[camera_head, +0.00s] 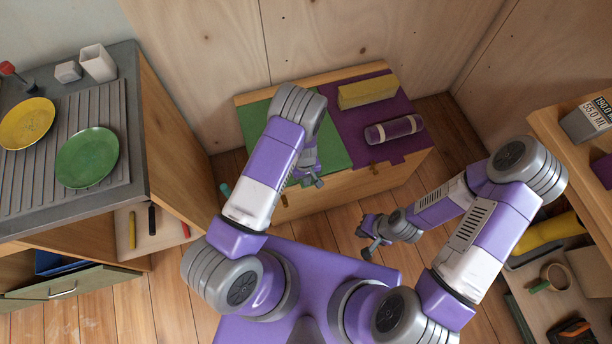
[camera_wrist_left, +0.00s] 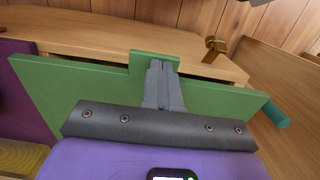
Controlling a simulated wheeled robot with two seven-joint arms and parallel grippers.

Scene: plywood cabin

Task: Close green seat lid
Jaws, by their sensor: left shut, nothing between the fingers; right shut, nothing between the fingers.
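The green seat lid (camera_head: 338,152) covers the left half of a wooden bench and looks level with the purple lid beside it. It also shows in the left wrist view (camera_wrist_left: 60,88), lying on or close to the bench rim, with a dark line along its front edge. My left gripper (camera_head: 316,182) is shut and empty at the lid's front tab (camera_wrist_left: 142,60). Its fingers overlap the tab in the wrist view; I cannot tell whether they touch it. My left arm hides part of the lid. My right gripper (camera_head: 366,246) is shut and empty, in front of the bench.
A yellow block (camera_head: 367,92) and a purple roll (camera_head: 394,130) lie on the purple lid (camera_head: 352,122). A brass latch (camera_wrist_left: 215,46) is near the tab. A counter (camera_head: 128,110) stands left, a shelf (camera_head: 570,150) right. Wooden floor lies between.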

